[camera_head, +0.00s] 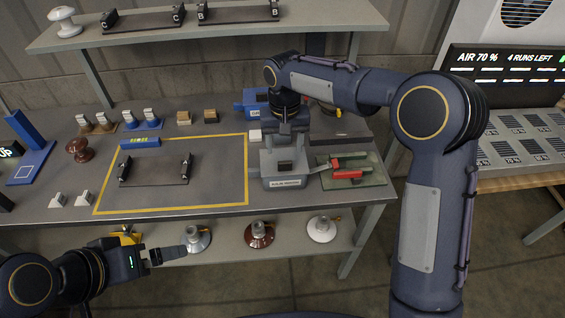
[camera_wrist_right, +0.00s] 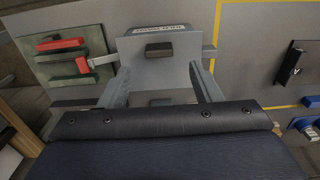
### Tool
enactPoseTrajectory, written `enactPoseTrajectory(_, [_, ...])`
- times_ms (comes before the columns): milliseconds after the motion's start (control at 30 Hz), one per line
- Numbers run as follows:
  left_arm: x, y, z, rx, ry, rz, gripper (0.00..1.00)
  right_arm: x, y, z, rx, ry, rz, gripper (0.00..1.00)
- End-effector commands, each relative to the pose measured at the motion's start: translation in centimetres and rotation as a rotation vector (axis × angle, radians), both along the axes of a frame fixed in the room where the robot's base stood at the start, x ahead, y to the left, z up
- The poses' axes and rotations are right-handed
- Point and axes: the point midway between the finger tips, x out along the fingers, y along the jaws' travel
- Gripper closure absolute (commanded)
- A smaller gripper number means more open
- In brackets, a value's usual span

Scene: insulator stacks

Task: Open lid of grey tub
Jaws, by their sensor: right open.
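The grey tub (camera_head: 284,182) stands on the table right of the yellow-framed area, with a label on its front. Its lid is on and carries a dark handle (camera_head: 285,166). In the right wrist view the tub (camera_wrist_right: 190,46) lies ahead of the fingers and the handle (camera_wrist_right: 159,50) shows between and beyond them. My right gripper (camera_wrist_right: 163,85) is open, with nothing between its fingers; in the head view it hangs above the back of the tub (camera_head: 287,138). My left gripper (camera_head: 172,254) is low at the front left, away from the tub; its jaw opening is unclear.
Left, a dark rack (camera_head: 155,178) sits inside the yellow outline (camera_head: 247,160). Several insulators (camera_head: 257,235) stand on the lower shelf.

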Motion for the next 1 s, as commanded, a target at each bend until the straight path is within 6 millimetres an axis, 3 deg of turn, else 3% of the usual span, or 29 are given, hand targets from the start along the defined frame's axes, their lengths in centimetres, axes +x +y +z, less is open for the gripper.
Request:
enactPoseTrajectory(400, [0.0,0.0,0.5,0.0,0.0,0.0,0.0,-0.1,-0.1,-6.1,0.0,0.002,0.0,0.42])
enactPoseTrajectory(800, [0.0,0.0,0.6,0.0,0.0,0.0,0.0,-0.1,-0.1,-7.3,0.001,0.0,0.0,0.42])
enactPoseTrajectory(1000, [0.0,0.0,0.6,0.0,0.0,0.0,0.0,-0.1,-0.1,-7.3,0.001,0.0,0.0,0.65])
